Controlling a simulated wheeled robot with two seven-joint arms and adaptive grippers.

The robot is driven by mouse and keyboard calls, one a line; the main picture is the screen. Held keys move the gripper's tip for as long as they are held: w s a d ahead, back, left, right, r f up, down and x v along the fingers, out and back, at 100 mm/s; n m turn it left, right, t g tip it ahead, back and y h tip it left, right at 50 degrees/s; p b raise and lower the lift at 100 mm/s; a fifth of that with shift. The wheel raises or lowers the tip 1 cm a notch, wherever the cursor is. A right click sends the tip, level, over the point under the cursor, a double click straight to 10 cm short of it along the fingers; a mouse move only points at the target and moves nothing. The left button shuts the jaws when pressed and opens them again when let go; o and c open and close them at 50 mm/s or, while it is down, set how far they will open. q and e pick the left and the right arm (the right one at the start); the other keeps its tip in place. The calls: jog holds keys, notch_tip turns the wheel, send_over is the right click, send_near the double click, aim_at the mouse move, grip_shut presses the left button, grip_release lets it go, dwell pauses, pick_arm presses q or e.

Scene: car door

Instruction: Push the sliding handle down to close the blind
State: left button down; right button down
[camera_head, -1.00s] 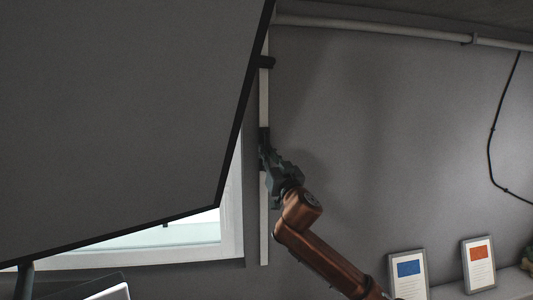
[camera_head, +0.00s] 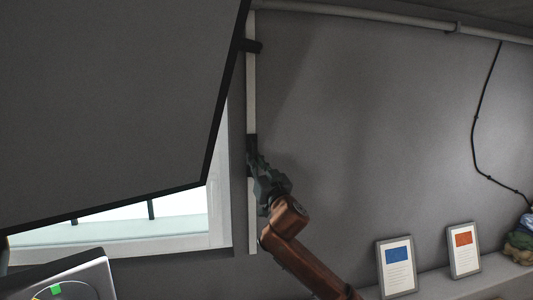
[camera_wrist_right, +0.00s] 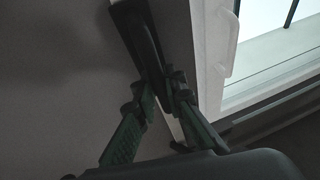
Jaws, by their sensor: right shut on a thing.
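The sliding handle (camera_head: 252,145) is a dark block on a narrow white vertical rail (camera_head: 251,90) beside the window. My right gripper (camera_head: 254,162) is at this handle, below the rail's mid-height, with its arm coming up from the lower right. In the wrist view my right gripper (camera_wrist_right: 158,88) has its fingers close on either side of the dark handle (camera_wrist_right: 140,35), shut on it. The exact contact is dark and partly hidden. My left gripper is out of view.
A large dark-edged grey panel (camera_head: 110,90) hangs tilted across the upper left and hides much of the window. Two framed cards (camera_head: 397,268) (camera_head: 463,250) stand on a shelf at lower right. The wall right of the rail is clear.

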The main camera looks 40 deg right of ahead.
notch_tip(320, 180, down, 12)
jog(key=b, duration=0.6)
jog(key=shift+r+b, duration=0.15)
jog(key=shift+b, duration=0.15)
jog(key=c, duration=2)
grip_release()
jog(key=shift+o, duration=0.2)
jog(key=v, duration=0.7)
jog(key=shift+s, duration=0.15)
